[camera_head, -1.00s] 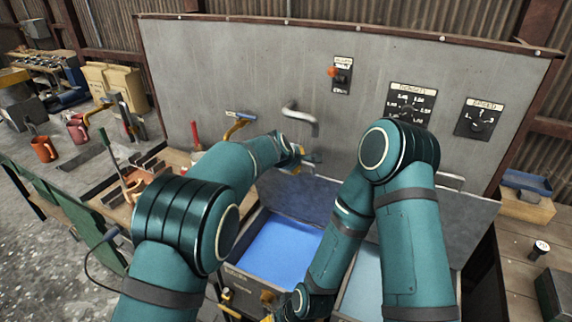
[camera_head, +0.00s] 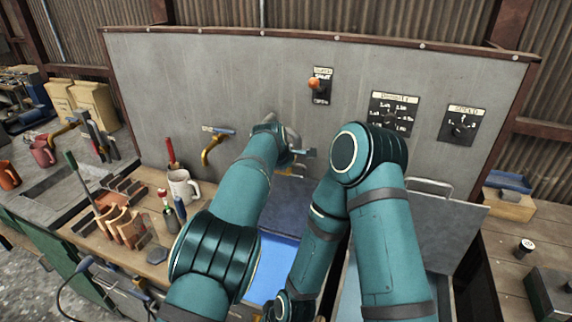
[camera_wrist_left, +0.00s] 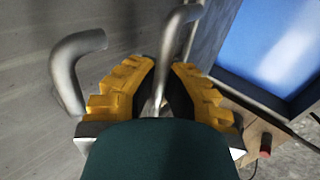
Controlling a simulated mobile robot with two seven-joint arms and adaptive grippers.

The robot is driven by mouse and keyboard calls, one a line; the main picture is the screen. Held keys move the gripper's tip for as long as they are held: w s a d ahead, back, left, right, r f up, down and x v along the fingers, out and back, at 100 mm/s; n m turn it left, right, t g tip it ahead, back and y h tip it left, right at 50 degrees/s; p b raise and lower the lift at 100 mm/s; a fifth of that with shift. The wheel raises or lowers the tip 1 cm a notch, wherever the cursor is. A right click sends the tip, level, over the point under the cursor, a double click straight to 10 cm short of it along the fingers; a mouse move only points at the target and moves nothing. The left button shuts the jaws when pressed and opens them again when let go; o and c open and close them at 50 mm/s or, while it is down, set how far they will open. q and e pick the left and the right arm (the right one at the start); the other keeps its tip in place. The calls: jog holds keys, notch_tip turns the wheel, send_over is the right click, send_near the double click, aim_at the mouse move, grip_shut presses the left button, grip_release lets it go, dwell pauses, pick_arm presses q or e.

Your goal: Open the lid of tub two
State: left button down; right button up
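The left tub (camera_head: 268,275), with blue liquid, lies below my arms, partly hidden. Its blue-grey lid (camera_head: 287,203) stands raised near the back panel. My left gripper (camera_wrist_left: 163,65) has its yellow fingers close together around a bent metal bar (camera_wrist_left: 185,20), which looks like the lid handle. In the head view the left gripper (camera_head: 298,152) is at the top of this lid, mostly hidden by its arm. The right tub's lid (camera_head: 445,225) also stands raised, with its handle (camera_head: 430,184) on top. I cannot read the tub labels. My right gripper is beyond the lower edge.
A metal wall spout (camera_wrist_left: 75,65) is close beside the left gripper. A yellow tap (camera_head: 212,148) is left of it. A white mug (camera_head: 182,187) and tools stand on the wooden bench at left. The panel carries an orange-knobbed switch (camera_head: 317,84) and two dials.

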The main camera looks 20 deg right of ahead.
pick_arm(q)
jog(key=shift+w+r, duration=0.1)
jog(key=shift+r, duration=0.3)
jog(key=c, duration=1)
grip_release()
jog(key=shift+a+f, duration=0.1)
jog(key=shift+f, duration=0.05)
jog(key=v, duration=1.2)
